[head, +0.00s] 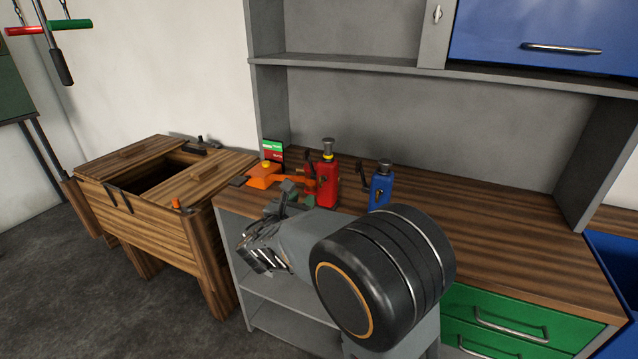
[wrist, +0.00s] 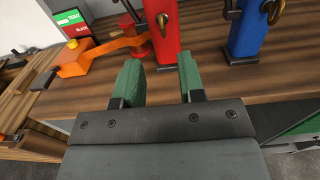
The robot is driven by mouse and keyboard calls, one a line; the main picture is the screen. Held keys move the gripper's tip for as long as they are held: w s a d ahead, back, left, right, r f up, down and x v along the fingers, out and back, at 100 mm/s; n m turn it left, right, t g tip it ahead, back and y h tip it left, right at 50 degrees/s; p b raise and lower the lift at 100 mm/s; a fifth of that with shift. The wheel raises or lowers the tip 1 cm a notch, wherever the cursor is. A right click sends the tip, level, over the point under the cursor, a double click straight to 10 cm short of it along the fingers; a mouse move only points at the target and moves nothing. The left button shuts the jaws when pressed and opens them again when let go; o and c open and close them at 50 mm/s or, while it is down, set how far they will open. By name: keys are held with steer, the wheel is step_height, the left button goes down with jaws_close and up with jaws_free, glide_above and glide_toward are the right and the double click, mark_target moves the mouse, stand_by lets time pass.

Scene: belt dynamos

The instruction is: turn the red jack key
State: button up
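The red jack (head: 329,178) stands upright on the wooden worktop, left of the blue jack (head: 380,190). In the wrist view, the red jack (wrist: 165,45) rises just beyond the gap between my fingers. Its brass key (wrist: 162,22) is a loop on the face toward me, near the top edge of the picture. The blue jack (wrist: 246,38) carries a similar brass key (wrist: 273,10). My gripper (wrist: 159,68) is open, its two green fingers apart with nothing between them. In the head view my gripper (head: 293,196) is in front of the red jack, and my arm hides part of the worktop.
An orange part with a yellow knob (wrist: 78,58) and an orange arm reaching toward the red jack lies to the left, by a green-and-red sign (head: 272,150). A wooden chest (head: 150,195) stands at the left. The worktop (head: 490,235) right of the blue jack is clear.

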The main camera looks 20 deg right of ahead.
mark_target(319, 180)
steer(key=x, duration=1.1)
steer(key=shift+w+d, duration=0.1)
steer(key=shift+d, duration=0.1)
steer(key=shift+c, duration=0.4)
jaws_close()
